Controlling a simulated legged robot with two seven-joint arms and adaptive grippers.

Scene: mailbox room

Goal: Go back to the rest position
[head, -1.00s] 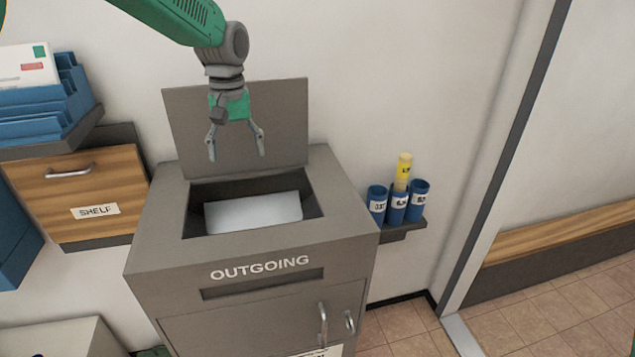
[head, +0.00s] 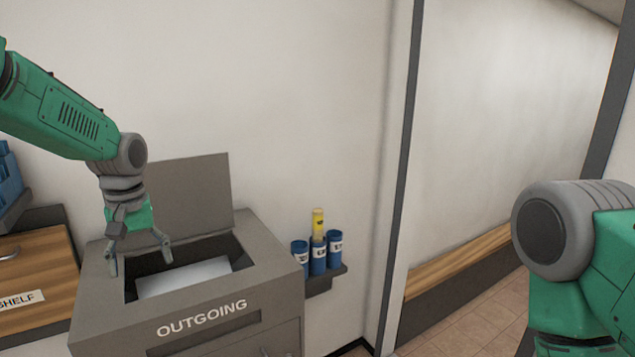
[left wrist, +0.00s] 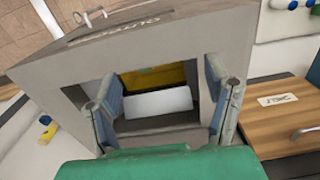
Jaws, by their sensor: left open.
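My left gripper (head: 140,262) is open and empty above the left part of the grey OUTGOING box (head: 277,240). Its fingers also show spread apart in the left wrist view (left wrist: 163,110), with the box opening between them. The box lid (head: 190,195) stands up against the wall. A white item (head: 184,277) lies inside the opening, and it also shows in the left wrist view (left wrist: 157,102). A yellow thing (left wrist: 155,77) shows inside the box there too. My right arm is in view at the right, but its gripper is not.
Blue tubes (head: 318,257), one holding a yellow roll (head: 318,222), stand on a small ledge right of the box. A wooden drawer marked SHELF (head: 38,275) is at the left. A doorway and a low wooden bench (head: 455,263) are to the right.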

